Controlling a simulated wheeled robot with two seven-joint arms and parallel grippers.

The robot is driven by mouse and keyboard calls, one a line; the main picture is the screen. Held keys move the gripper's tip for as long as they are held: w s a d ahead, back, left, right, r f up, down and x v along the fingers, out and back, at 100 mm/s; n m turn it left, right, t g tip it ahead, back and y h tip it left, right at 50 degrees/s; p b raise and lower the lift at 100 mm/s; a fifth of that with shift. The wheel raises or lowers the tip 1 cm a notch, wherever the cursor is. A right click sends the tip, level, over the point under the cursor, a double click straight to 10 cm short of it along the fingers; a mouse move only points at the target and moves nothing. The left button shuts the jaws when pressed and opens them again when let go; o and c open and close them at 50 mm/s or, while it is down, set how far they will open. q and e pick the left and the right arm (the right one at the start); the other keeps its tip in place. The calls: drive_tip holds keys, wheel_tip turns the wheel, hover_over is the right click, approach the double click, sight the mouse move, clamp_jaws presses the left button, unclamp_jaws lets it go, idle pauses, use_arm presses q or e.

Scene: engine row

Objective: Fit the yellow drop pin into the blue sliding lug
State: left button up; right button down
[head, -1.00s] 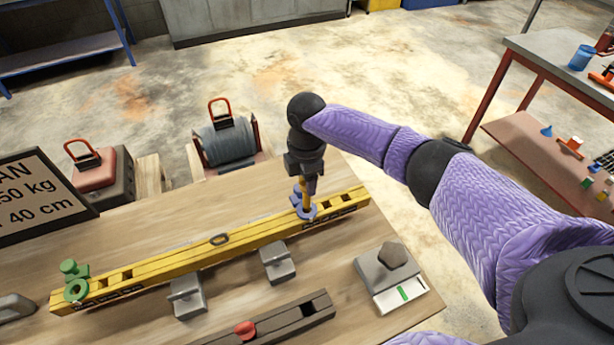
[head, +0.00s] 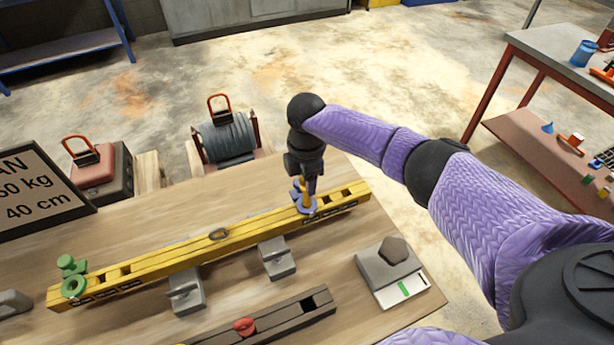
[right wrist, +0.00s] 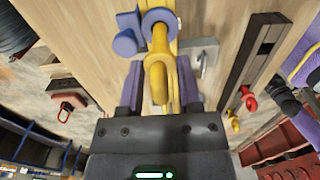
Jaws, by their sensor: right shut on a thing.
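The yellow drop pin (right wrist: 158,75) is between the fingers of my right gripper (right wrist: 163,88), which is shut on it. In the head view the pin (head: 307,199) stands roughly upright at the blue sliding lug (head: 298,196), near the right end of the yellow beam. In the right wrist view the pin's narrow end meets the ring of the lug (right wrist: 160,17) and seems to enter its hole; how deep it sits is hidden. My right gripper (head: 307,188) is just above the lug. My left gripper is not clearly seen.
The yellow beam (head: 170,263) rests across grey blocks (head: 277,262) on the wooden table, with a green lug (head: 72,283) at its left end. A dark slotted bar (head: 290,315) with a red knob (head: 244,326) and a grey stand (head: 385,272) lie in front.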

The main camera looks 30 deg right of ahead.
use_arm(q)
drive_tip(key=shift+d+f+b, duration=0.45)
drive_tip(key=shift+f+b, duration=0.15)
drive_tip(key=shift+f, duration=0.1)
use_arm(e)
drive_tip(key=shift+f, duration=1)
use_arm(q)
drive_tip(key=shift+f, duration=0.2)
use_arm(e)
drive_tip(key=shift+f, duration=0.35)
use_arm(q)
drive_tip(key=shift+a+b, duration=0.15)
drive_tip(key=shift+b, duration=0.15)
use_arm(e)
drive_tip(key=shift+f, duration=0.1)
drive_tip(key=shift+f, duration=0.3)
use_arm(q)
drive_tip(key=shift+a+f, duration=0.3)
drive_tip(key=shift+f, duration=0.05)
use_arm(e)
drive_tip(key=shift+f, duration=0.1)
use_arm(q)
drive_tip(key=shift+b, duration=0.35)
use_arm(e)
drive_tip(key=shift+f, duration=0.1)
